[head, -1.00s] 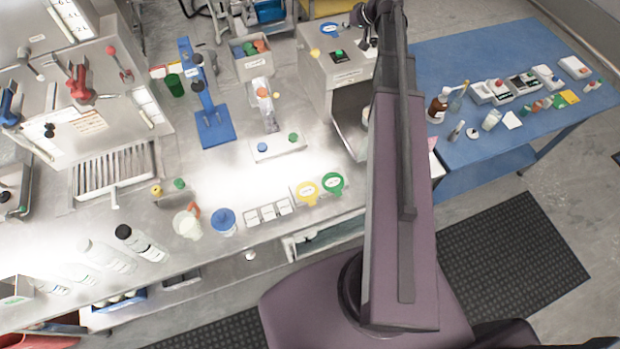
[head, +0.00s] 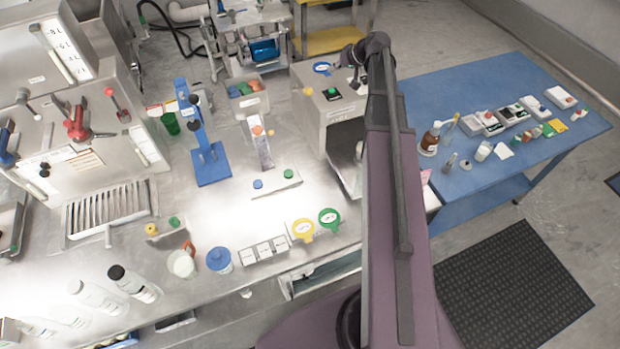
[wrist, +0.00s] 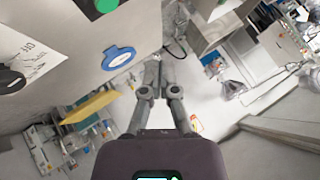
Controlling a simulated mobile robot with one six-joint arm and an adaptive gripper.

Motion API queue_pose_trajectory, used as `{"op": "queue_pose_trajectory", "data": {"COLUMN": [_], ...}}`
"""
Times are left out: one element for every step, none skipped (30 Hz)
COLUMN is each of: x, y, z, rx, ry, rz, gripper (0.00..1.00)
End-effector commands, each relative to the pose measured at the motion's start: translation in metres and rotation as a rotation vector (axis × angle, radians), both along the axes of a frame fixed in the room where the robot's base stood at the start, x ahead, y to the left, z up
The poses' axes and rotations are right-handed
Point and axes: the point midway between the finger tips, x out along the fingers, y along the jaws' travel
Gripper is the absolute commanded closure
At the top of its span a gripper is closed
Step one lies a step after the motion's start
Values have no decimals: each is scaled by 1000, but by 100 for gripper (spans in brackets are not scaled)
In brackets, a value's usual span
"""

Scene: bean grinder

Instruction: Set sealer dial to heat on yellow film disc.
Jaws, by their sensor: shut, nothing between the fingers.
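In the wrist view the blue disc (wrist: 118,58), part of the green button (wrist: 107,5) and a dark round knob (wrist: 10,80) by a marked white label show; I cannot tell if that knob is the dial. My gripper (wrist: 157,65) is shut and empty, above the unit's far right side, apart from the knob.
A blue stand (head: 212,165), a grey bin (head: 247,95) and a small plate with blue and green knobs (head: 275,182) stand left of the unit. A blue table (head: 480,190) with bottles and small devices is at the right. Floor shows beyond the bench.

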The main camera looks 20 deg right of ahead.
Motion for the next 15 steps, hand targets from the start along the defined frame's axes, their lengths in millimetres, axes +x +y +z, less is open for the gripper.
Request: {"op": "queue_pose_trajectory", "data": {"x": [-3,-5,-8,-11,-14,-19,-24,-29,-37,-44,-51,-61,-69,-78,-89], "y": [5,9,14,20,26,35,43,51,63,72,82,95,106,115,128], "z": [-4,-6,-9,-13,-16,-22,-27,-32,-40,-46,-52,-61,-68,-75,-84], "rx": [-3,-6,-10,-13,-19,-28,-35,-44,-56,-67,-79,-97,-112,-126,-149], "ry": [7,13,24,33,44,61,76,93,116,136,157,186,207,231,262], "rz": [5,8,13,17,24,32,38,46,56,64,73,83,91,98,108], "gripper": [100,100,100,100,100,100,100,100,100,100,100,100,100,100,100]}}
